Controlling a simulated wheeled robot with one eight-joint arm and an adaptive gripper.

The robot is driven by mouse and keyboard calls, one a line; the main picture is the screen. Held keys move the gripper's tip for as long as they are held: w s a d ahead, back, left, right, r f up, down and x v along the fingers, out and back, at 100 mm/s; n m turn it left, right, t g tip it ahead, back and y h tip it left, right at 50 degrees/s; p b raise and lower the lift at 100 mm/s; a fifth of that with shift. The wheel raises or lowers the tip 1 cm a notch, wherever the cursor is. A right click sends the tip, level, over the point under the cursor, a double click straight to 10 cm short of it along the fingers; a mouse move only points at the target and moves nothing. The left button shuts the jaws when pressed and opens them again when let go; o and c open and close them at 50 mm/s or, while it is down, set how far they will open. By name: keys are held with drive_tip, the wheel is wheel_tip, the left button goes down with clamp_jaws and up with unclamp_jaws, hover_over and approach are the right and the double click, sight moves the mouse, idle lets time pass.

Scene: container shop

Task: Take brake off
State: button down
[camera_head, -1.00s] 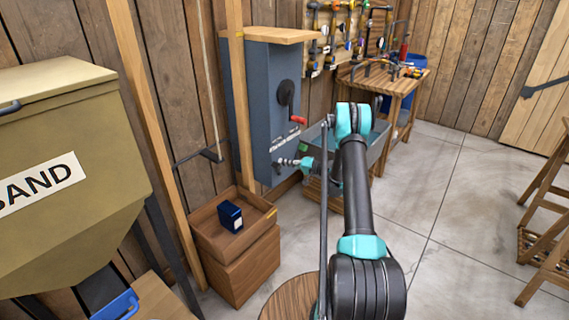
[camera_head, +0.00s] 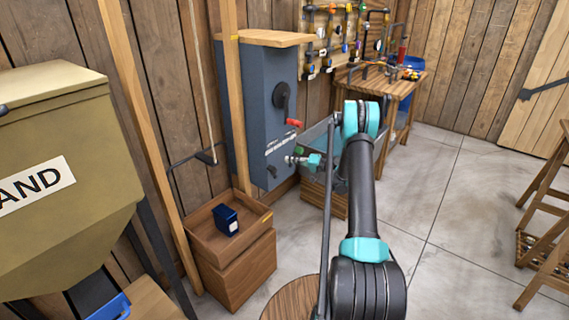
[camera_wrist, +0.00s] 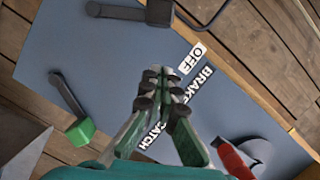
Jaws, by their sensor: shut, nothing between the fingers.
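The grey-blue cabinet (camera_head: 258,110) stands against the wooden wall. In the wrist view its panel (camera_wrist: 105,55) carries the white labels OFF (camera_wrist: 191,59), BRAKE (camera_wrist: 196,84) and CATCH (camera_wrist: 160,144). A black lever with a dark knob (camera_wrist: 118,12) is at the top edge. Another black lever with a green end (camera_wrist: 78,130) is at the left. Which lever is the brake I cannot tell for certain. My gripper (camera_wrist: 158,72) is shut and empty in front of the panel, covering part of the labels.
A grey tub (camera_head: 318,137) stands behind the gripper. A wooden box (camera_head: 205,246) stands below left.

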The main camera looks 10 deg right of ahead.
drive_tip(key=v, duration=0.6)
drive_tip(key=shift+d, duration=0.25)
drive_tip(key=shift+s, duration=0.1)
